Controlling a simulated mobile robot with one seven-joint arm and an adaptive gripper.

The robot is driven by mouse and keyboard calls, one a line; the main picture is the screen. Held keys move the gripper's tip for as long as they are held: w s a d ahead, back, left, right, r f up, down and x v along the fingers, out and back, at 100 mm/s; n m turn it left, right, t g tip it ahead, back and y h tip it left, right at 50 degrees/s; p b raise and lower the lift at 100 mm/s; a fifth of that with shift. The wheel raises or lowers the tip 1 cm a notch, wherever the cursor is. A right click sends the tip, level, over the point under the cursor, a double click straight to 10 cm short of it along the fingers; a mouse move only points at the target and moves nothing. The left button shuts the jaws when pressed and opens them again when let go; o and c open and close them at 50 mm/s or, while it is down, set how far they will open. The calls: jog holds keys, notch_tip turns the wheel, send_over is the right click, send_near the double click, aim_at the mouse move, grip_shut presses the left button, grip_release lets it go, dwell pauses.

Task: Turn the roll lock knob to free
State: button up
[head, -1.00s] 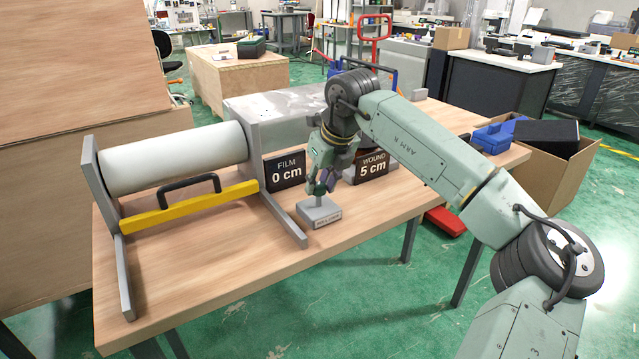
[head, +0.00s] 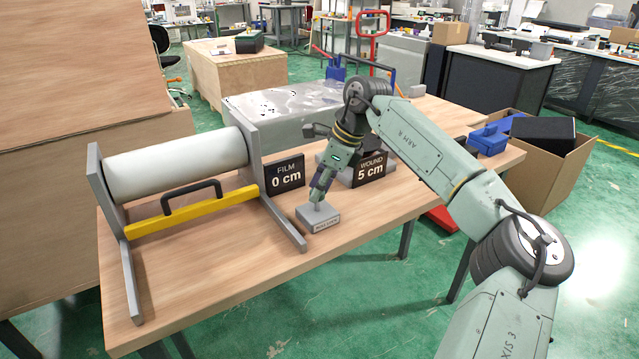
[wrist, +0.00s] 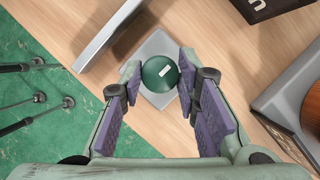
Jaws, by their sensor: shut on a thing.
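The roll lock is a small grey box (head: 320,222) with a label on its front, standing on the wooden table near its front edge. In the wrist view its round dark green knob (wrist: 158,73) shows from above, with a short white mark slanting across it. The grey base plate (wrist: 158,44) lies under the knob. My gripper (head: 317,198) comes down on the knob from above, tilted. In the wrist view my gripper (wrist: 159,80) has a purple-padded finger on each side of the knob, shut on it. In the head view the fingers mostly hide the knob.
A white roll (head: 178,165) in a grey frame with a yellow bar (head: 190,209) and black handle stands at the left. Signs reading FILM 0 cm (head: 285,173) and WOUND 5 cm (head: 370,168) stand behind the lock. The table's front right is clear.

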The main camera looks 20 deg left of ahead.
dwell(0.4)
jog(key=o, duration=1.1)
jog(key=shift+o, duration=0.2)
jog(key=v, duration=1.2)
jog(key=shift+w+a, duration=0.1)
jog(key=shift+w, duration=0.05)
